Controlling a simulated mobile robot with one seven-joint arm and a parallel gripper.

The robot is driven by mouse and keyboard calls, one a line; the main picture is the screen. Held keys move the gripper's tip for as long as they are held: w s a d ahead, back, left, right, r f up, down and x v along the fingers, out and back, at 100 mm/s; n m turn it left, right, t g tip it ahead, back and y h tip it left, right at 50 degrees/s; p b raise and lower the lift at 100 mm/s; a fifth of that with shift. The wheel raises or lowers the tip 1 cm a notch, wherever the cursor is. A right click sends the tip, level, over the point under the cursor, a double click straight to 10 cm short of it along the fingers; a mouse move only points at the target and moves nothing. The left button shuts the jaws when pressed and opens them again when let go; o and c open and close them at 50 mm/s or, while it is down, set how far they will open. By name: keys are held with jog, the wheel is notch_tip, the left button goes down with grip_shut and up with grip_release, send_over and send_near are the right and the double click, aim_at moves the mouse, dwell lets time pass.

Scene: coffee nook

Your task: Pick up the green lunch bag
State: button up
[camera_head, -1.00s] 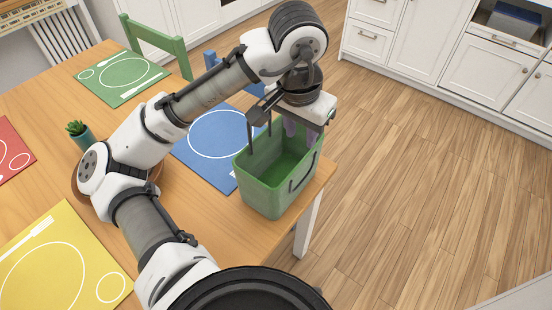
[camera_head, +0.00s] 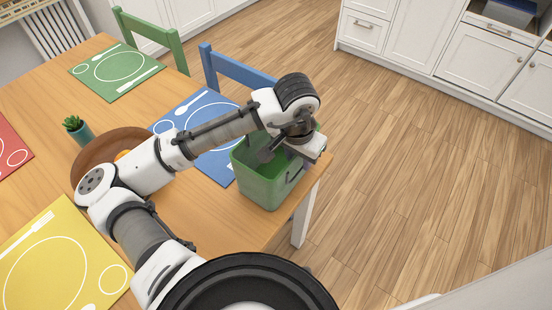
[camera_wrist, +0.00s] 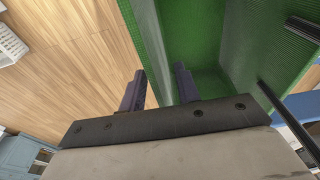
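The green lunch bag (camera_head: 262,188) stands upright and open-topped on the wooden table's corner, by the blue placemat. My gripper is low over the bag's right rim in the head view, its fingers hidden there. In the wrist view my gripper (camera_wrist: 160,80) is open. The wall of the green bag (camera_wrist: 150,40) runs between its two dark purple fingers, one outside the bag and one inside. I cannot tell whether either finger touches the wall. The bag's inside looks empty where it shows.
The blue placemat (camera_head: 217,166) lies left of the bag, with a blue chair (camera_head: 238,68) behind the table. A brown bowl (camera_head: 92,158) and a small potted plant (camera_head: 77,130) stand farther left. The wooden floor (camera_head: 400,190) to the right is clear.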

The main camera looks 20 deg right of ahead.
jog(key=shift+f, duration=0.3)
jog(key=shift+c, duration=0.4)
grip_shut()
jog(key=shift+d, duration=0.1)
